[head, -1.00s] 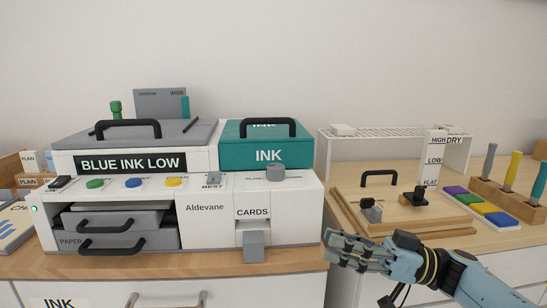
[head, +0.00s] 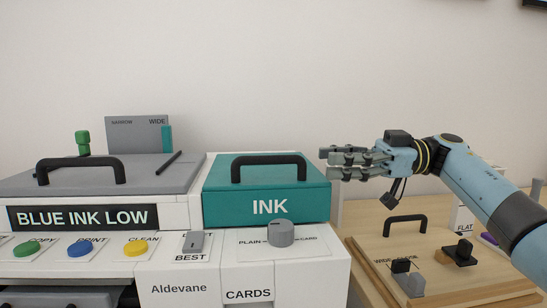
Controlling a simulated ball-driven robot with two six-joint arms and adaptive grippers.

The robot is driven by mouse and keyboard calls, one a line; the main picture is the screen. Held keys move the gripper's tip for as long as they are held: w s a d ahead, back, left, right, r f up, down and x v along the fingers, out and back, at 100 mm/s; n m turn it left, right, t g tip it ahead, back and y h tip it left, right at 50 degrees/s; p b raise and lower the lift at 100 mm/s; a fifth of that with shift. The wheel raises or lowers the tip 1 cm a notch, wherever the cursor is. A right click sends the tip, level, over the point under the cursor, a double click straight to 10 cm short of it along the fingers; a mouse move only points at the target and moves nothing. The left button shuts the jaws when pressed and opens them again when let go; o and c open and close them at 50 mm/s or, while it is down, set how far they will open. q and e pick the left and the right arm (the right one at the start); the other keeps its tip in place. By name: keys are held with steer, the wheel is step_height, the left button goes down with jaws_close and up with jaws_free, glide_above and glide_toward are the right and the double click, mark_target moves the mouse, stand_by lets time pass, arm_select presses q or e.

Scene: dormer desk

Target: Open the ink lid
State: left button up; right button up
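The ink lid (head: 222,205) is a teal box-shaped cover marked INK on the printer. It is shut, with a black bar handle (head: 268,158) standing on its top. My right gripper (head: 328,164) comes in from the right and points left. In the picture it lies just right of the handle, at about the handle's height, and nothing shows between its fingers. The fingers look spread apart. Whether the fingertips touch the lid's edge cannot be told. My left gripper is not in view.
Left of the lid is a grey scanner cover (head: 110,180) with its own black handle, above a BLUE INK LOW display (head: 82,217). A grey dial (head: 281,233) and coloured buttons are in front. A wooden board (head: 440,268) with a handle lies at right.

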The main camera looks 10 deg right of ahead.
mark_target(294, 160)
steer(key=a, duration=0.4)
steer(key=shift+s+a, duration=0.1)
steer(key=shift+a, duration=0.1)
steer(key=a, duration=0.5)
steer(key=shift+a+b, duration=0.2)
steer(key=shift+b, duration=0.1)
steer(key=shift+a, duration=0.45)
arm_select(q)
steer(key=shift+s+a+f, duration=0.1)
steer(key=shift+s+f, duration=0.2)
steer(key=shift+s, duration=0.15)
arm_select(e)
steer(key=shift+c, duration=0.3)
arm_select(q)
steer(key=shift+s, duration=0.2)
arm_select(e)
jaws_close()
